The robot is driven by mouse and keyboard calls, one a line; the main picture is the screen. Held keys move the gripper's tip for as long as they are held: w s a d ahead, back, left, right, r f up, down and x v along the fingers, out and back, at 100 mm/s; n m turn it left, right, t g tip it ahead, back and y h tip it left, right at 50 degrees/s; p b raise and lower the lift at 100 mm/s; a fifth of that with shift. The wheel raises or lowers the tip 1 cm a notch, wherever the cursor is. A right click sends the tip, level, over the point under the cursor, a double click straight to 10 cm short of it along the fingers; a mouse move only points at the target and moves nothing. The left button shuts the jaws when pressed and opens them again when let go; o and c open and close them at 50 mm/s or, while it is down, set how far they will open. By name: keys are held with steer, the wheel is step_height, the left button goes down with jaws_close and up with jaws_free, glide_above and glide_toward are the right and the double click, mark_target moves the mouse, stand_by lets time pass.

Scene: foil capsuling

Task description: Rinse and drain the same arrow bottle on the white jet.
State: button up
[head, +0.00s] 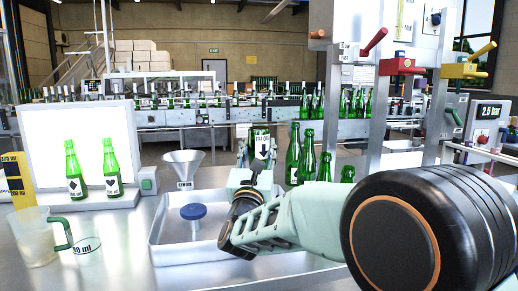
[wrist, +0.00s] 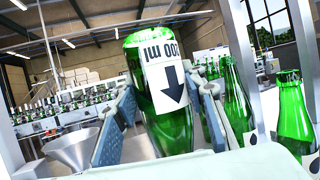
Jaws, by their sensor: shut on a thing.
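My gripper (head: 257,165) is shut on the green arrow bottle (head: 261,134). In the wrist view the bottle (wrist: 168,90) stands between both fingers, broad base up, with its white label's volume text upside down and the black arrow pointing down. Its neck is hidden behind my gripper. In the head view the bottle is above the right back part of a shallow white tray (head: 156,238). A blue disc on a pale post (head: 194,212) stands in that tray, left of my gripper. I cannot make out a white jet; my gripper and arm cover the tray's right part.
Several green bottles (head: 293,155) stand close to the right of the held bottle. A steel funnel (head: 183,163) stands behind the tray. Two bottles (head: 74,172) stand before a lit panel (head: 80,130). A jug (head: 36,240) is at the front left. Red (head: 401,66) and yellow (head: 464,71) lever devices are at right.

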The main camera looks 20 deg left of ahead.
steer(key=shift+f+b, duration=1.1)
steer(key=shift+b, duration=0.4)
stand_by(1.1)
steer(key=shift+r, duration=0.15)
stand_by(1.8)
steer(key=shift+r+b, duration=0.65)
steer(key=shift+r, duration=0.85)
stand_by(2.0)
